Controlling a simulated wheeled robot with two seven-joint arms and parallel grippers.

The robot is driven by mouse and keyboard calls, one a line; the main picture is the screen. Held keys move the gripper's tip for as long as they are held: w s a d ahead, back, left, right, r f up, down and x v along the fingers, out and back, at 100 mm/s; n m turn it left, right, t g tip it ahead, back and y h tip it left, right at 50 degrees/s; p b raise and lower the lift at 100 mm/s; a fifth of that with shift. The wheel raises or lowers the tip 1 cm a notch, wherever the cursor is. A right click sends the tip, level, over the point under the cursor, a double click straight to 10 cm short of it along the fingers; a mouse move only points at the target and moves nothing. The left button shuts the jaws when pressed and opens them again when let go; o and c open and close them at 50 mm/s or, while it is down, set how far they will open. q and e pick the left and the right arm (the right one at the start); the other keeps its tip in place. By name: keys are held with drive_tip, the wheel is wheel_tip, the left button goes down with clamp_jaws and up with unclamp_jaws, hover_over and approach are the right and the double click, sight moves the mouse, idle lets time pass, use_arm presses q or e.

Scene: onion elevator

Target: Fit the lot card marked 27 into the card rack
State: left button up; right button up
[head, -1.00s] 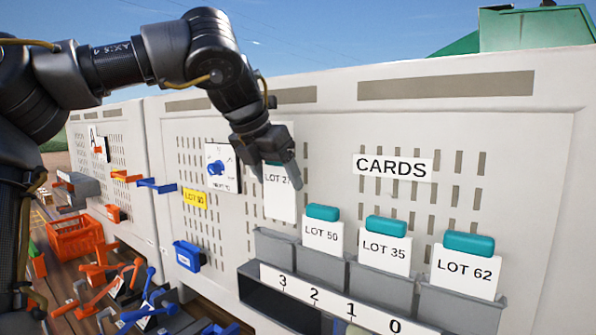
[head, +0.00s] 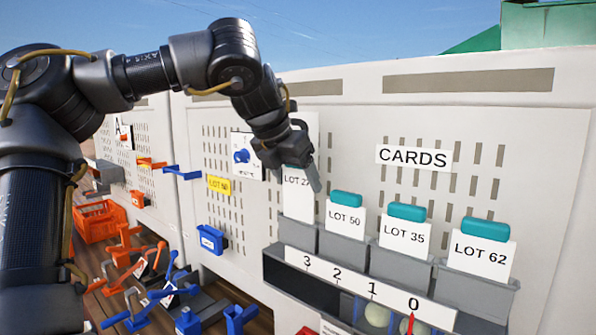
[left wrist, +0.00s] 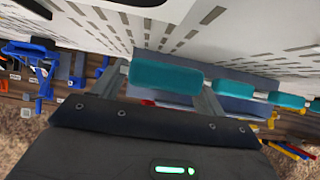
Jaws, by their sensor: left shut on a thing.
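The white lot card marked 27 (head: 297,198) hangs upright from my left gripper (head: 299,172). In the left wrist view its teal grip (left wrist: 165,78) sits between the two fingers of the left gripper (left wrist: 163,88), which is shut on it. The card rack (head: 345,248) is a row of grey pockets on the white panel. The card is over the leftmost pocket (head: 297,235), its lower edge at the rim. I cannot tell whether that edge is inside. Cards LOT 50 (head: 345,219), LOT 35 (head: 405,235) and LOT 62 (head: 482,252) stand in the other pockets.
A CARDS sign (head: 414,157) is above the rack. A numbered strip (head: 365,283) runs below it. A blue bin (head: 211,239), a yellow label (head: 218,184) and a dial plate (head: 243,156) are to the left. An orange crate (head: 98,222) stands farther left.

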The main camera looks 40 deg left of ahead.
sight(297, 201)
use_arm(q)
drive_tip(key=shift+f+b, duration=0.35)
drive_tip(key=shift+f, duration=0.35)
drive_tip(key=shift+w+f, duration=0.2)
drive_tip(key=shift+f, duration=0.1)
drive_tip(key=shift+w+a+f+b, duration=0.1)
drive_tip(key=shift+f+b, duration=0.15)
drive_tip(key=shift+b, duration=0.1)
drive_tip(key=shift+f+b, duration=0.35)
drive_tip(key=shift+f, duration=0.2)
drive_tip(key=shift+f+b, duration=0.55)
drive_tip(key=shift+f, duration=0.05)
use_arm(e)
drive_tip(key=f, duration=0.1)
drive_tip(key=s+f, duration=0.1)
drive_tip(key=f, duration=0.1)
drive_tip(key=shift+s+f, duration=0.35)
drive_tip(key=shift+s, duration=0.15)
use_arm(q)
drive_tip(key=shift+f, duration=0.1)
